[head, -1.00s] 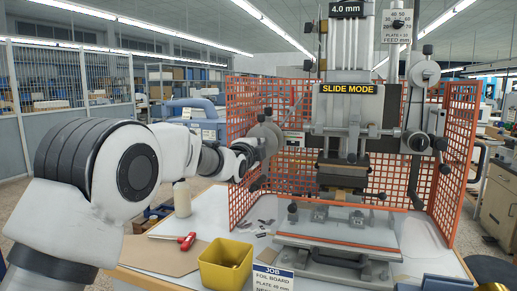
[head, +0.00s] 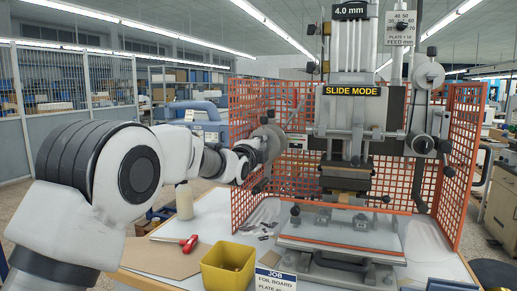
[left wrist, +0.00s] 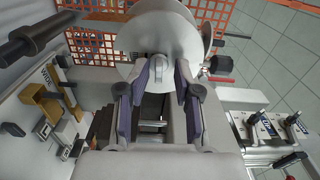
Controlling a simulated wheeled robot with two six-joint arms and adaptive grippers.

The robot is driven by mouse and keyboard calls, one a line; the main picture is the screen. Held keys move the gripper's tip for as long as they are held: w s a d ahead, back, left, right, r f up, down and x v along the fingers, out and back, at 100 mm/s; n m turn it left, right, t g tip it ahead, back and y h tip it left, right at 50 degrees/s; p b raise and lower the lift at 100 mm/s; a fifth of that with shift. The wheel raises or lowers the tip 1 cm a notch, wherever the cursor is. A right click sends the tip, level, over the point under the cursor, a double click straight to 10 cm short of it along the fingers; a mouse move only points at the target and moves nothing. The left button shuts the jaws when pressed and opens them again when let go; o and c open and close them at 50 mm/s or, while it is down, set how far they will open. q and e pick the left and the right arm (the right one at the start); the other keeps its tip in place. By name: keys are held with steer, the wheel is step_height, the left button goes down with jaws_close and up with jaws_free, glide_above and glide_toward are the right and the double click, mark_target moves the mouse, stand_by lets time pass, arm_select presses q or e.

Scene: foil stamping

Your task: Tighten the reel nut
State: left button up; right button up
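The foil reel shows as pale round discs (left wrist: 160,35) at the top of the left wrist view, and as a grey disc (head: 268,143) at the left side of the press in the head view. The reel nut (left wrist: 159,68) is a small grey piece at the disc's centre. My left gripper (left wrist: 160,72) points at the reel, with one finger on each side of the nut. The fingers look apart, with a small gap beside the nut; contact is not clear. In the head view, the left gripper (head: 254,150) is partly hidden against the reel. My right gripper is not in view.
An orange mesh guard (head: 240,110) surrounds the press (head: 350,110) closely behind the reel. A yellow bin (head: 227,266), a red-handled tool (head: 188,243), a white bottle (head: 184,201) and a job card (head: 275,281) stand or lie on the bench. A dark bar (left wrist: 40,32) juts in at upper left.

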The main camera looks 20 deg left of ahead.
arm_select(q)
steer(key=s, duration=1.2)
steer(key=shift+a, duration=0.2)
